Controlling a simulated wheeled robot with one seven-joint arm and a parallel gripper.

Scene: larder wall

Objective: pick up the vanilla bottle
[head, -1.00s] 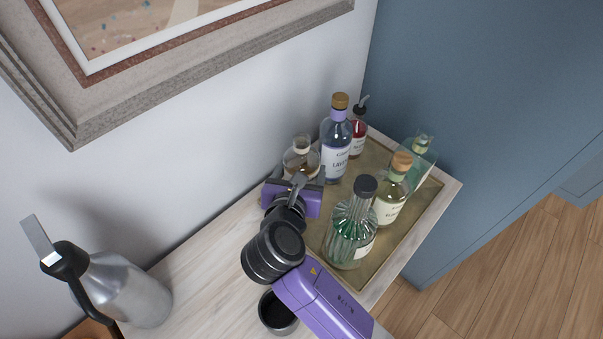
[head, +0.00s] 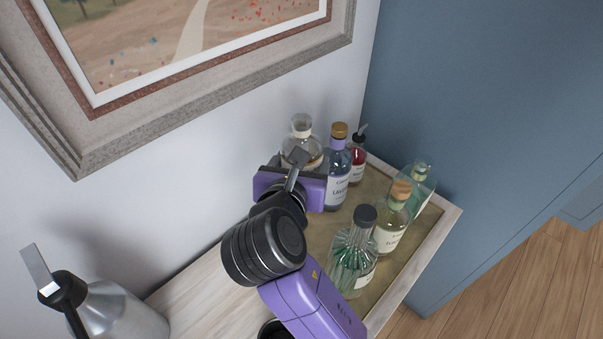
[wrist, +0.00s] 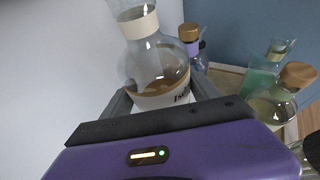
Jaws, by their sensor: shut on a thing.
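The vanilla bottle (head: 302,138) looks like a clear round flask with a pale neck band and amber-brown liquid; its label is mostly hidden. My gripper (head: 296,166) is shut on its lower body and holds it upright, near the wall at the tray's back left. The bottle (wrist: 155,62) stands between the grey fingers of my gripper (wrist: 160,102) in the wrist view. In the head view it rises above the lavender-labelled bottle's shoulder. Its base is hidden behind my gripper.
The tray (head: 395,270) holds a blue-purple bottle (head: 337,170) close right of the held one, a red bottle (head: 357,162), a ribbed green bottle (head: 352,262), a cork-topped bottle (head: 392,225) and a green bottle (head: 420,185). A metal flask (head: 125,310) stands left. A picture frame (head: 215,90) hangs above.

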